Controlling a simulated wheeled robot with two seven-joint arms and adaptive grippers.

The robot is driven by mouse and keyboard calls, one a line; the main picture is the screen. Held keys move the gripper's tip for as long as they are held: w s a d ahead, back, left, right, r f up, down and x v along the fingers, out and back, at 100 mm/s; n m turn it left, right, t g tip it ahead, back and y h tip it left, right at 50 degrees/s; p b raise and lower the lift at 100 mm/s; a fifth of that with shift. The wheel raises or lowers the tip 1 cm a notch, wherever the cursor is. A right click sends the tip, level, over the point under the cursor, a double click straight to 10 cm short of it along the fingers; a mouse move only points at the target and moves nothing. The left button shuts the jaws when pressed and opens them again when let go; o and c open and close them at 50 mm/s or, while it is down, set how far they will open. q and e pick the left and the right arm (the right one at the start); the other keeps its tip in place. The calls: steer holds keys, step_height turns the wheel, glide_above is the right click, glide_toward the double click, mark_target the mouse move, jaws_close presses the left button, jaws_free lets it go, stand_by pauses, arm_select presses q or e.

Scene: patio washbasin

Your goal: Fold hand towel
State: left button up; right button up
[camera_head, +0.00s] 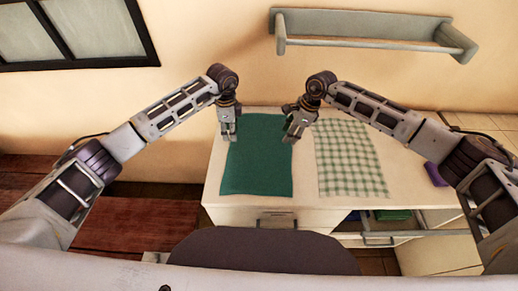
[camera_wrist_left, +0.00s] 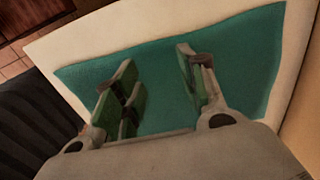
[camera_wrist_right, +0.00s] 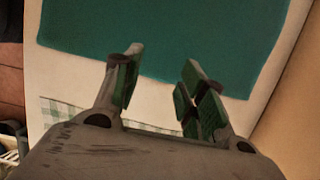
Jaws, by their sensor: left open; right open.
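A green hand towel (camera_head: 257,165) lies flat and unfolded on the white counter, and it fills much of the left wrist view (camera_wrist_left: 160,75). My left gripper (camera_head: 229,138) is open over the towel's far left corner area. My right gripper (camera_head: 291,138) is open at the towel's far right side. The right wrist view shows the towel (camera_wrist_right: 170,35) beyond the open fingers of my right gripper (camera_wrist_right: 160,85). Neither gripper holds cloth that I can see. Part of the towel's far edge is hidden behind the grippers in the head view.
A green-and-white checked cloth (camera_head: 349,160) lies flat to the right of the towel on the white counter (camera_head: 400,180). A purple item (camera_head: 435,174) is at the counter's right. A wall rail (camera_head: 365,43) hangs above. An open compartment below holds green items (camera_head: 393,214).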

mark_target(233, 149)
arm_select(q)
steer(key=shift+f, duration=0.15)
arm_select(e)
steer(key=shift+f, duration=0.1)
arm_select(q)
steer(key=shift+w+f, duration=0.1)
steer(key=shift+f, duration=3.7)
arm_select(e)
steer(key=shift+f, duration=3.85)
arm_select(q)
steer(key=shift+f, duration=0.15)
arm_select(e)
steer(key=shift+f, duration=0.1)
arm_select(q)
steer(key=shift+f, duration=0.2)
arm_select(e)
steer(key=shift+f, duration=0.1)
arm_select(q)
steer(key=shift+c, duration=0.5)
arm_select(e)
steer(key=shift+c, duration=0.5)
arm_select(q)
steer(key=shift+f, duration=0.1)
jaws_close()
arm_select(e)
steer(key=shift+s+f, duration=0.1)
jaws_close()
arm_select(q)
steer(key=shift+a, duration=0.1)
